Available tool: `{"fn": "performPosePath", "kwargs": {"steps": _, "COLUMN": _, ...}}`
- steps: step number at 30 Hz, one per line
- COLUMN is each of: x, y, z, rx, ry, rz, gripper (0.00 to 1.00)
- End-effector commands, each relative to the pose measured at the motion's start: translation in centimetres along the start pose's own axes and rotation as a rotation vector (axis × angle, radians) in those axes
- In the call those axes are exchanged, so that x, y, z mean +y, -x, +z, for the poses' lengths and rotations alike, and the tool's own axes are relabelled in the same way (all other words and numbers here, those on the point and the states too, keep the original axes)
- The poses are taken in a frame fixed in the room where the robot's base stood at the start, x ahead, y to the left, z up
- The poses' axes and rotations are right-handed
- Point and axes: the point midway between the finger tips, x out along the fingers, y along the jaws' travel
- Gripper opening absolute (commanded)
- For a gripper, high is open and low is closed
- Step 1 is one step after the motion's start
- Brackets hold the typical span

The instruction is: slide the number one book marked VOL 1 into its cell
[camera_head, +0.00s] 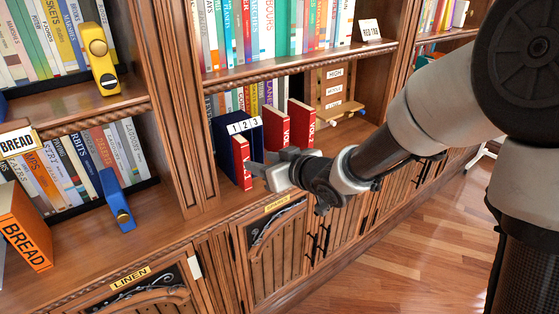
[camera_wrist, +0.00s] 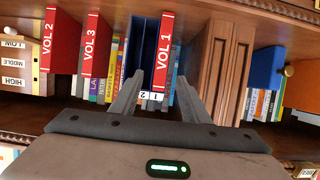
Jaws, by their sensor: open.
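The red VOL 1 book (camera_head: 241,162) stands upright at the left end of the blue holder (camera_head: 223,150) labelled 1 2 3, below the figure 1. Its spine faces out at the holder's front; how deep it sits in the cell cannot be told. In the wrist view, the VOL 1 spine (camera_wrist: 163,48) appears between the fingers of my gripper (camera_wrist: 158,84). My gripper is open, with one finger to each side of the spine in that picture and no clear contact. In the head view, my gripper (camera_head: 262,166) is just in front of the book.
The red VOL 3 (camera_head: 275,130) and VOL 2 (camera_head: 301,122) books stand right of the holder on the same shelf. A wooden stand labelled HIGH, MIDDLE (camera_head: 334,88) is farther right. A wooden upright (camera_head: 171,110) is close on the left. Open floor (camera_head: 420,240) lies at right.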

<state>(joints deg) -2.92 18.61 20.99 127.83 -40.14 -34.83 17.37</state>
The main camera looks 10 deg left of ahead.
Motion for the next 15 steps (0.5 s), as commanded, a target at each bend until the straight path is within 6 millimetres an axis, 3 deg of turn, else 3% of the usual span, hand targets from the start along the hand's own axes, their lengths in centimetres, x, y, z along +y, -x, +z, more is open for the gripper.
{"fn": "performPosePath", "kwargs": {"steps": 1, "x": 0.1, "y": 1.5, "z": -0.3, "rx": -0.001, "ry": 0.0, "rz": 0.004, "gripper": 0.42}}
{"fn": "performPosePath", "kwargs": {"steps": 6, "x": 0.1, "y": 4.9, "z": -0.3, "rx": 0.001, "ry": 0.0, "rz": 0.003, "gripper": 0.42}}
{"fn": "performPosePath", "kwargs": {"steps": 15, "x": 0.0, "y": 7.3, "z": -0.1, "rx": 0.001, "ry": -0.001, "rz": 0.001, "gripper": 0.42}}
